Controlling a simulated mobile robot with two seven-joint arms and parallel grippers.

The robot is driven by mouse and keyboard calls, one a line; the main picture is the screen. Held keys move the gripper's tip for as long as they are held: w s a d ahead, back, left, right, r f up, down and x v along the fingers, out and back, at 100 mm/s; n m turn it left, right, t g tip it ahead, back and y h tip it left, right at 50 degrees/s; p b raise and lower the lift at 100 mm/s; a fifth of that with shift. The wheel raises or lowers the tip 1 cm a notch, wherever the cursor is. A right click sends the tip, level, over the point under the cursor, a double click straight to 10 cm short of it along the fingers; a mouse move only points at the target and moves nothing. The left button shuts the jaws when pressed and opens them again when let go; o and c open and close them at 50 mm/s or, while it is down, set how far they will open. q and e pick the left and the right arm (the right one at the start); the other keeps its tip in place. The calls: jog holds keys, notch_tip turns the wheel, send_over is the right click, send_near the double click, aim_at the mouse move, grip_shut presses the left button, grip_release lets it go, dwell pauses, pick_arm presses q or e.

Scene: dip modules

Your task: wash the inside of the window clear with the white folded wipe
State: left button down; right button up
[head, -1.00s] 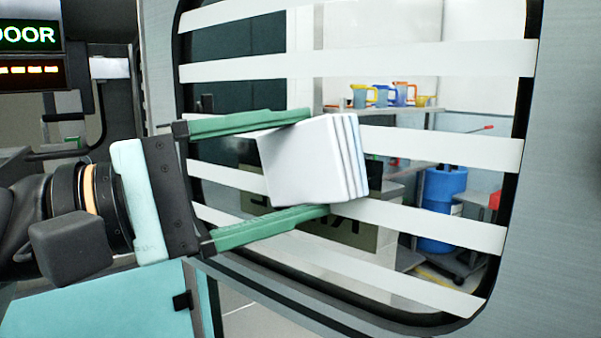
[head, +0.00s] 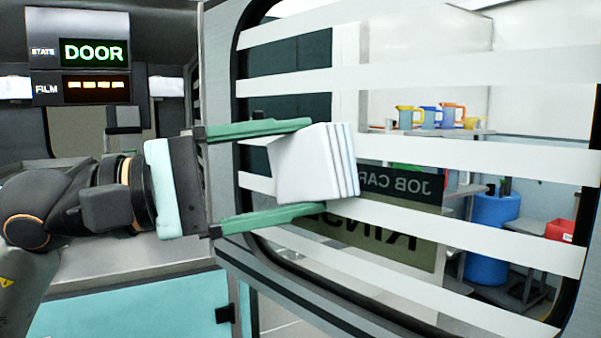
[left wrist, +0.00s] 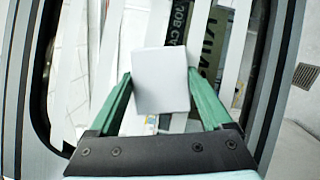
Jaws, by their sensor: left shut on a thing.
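My left gripper (head: 312,167) is shut on the white folded wipe (head: 305,165), with one green finger above it and one below. The wipe also shows between the fingers in the left wrist view (left wrist: 161,80). It is held in front of the window (head: 400,205), a dark-rimmed pane crossed by several pale horizontal bands. The bands run across the whole pane, with clear glass between them. I cannot tell whether the wipe touches the glass. My right gripper is not in view.
A display (head: 92,55) at the upper left reads DOOR and FILM. Through the pane show jugs (head: 430,117) on a shelf, a blue drum (head: 491,235), a red bin (head: 560,230) and a sign in mirrored letters (head: 390,230). A grey frame (head: 222,80) borders the pane.

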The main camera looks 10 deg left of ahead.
pick_arm(q)
jog(key=shift+w+a+f, duration=0.1)
jog(key=shift+w+a, duration=0.5)
jog(key=shift+a, duration=0.2)
jog(key=shift+w+a+b, duration=0.3)
jog(key=shift+w+a, duration=0.45)
jog(key=shift+a, duration=0.3)
jog(key=shift+w+a+b, duration=0.25)
jog(key=shift+w+a, duration=0.45)
jog(key=shift+a, duration=0.3)
jog(key=s+a+b, duration=0.1)
jog(key=s, duration=0.1)
jog(key=s+a+b, duration=0.1)
jog(key=s+a, duration=0.1)
jog(key=s, duration=0.1)
jog(key=shift+a+b, duration=0.2)
jog(key=shift+b, duration=0.15)
jog(key=shift+a, duration=0.1)
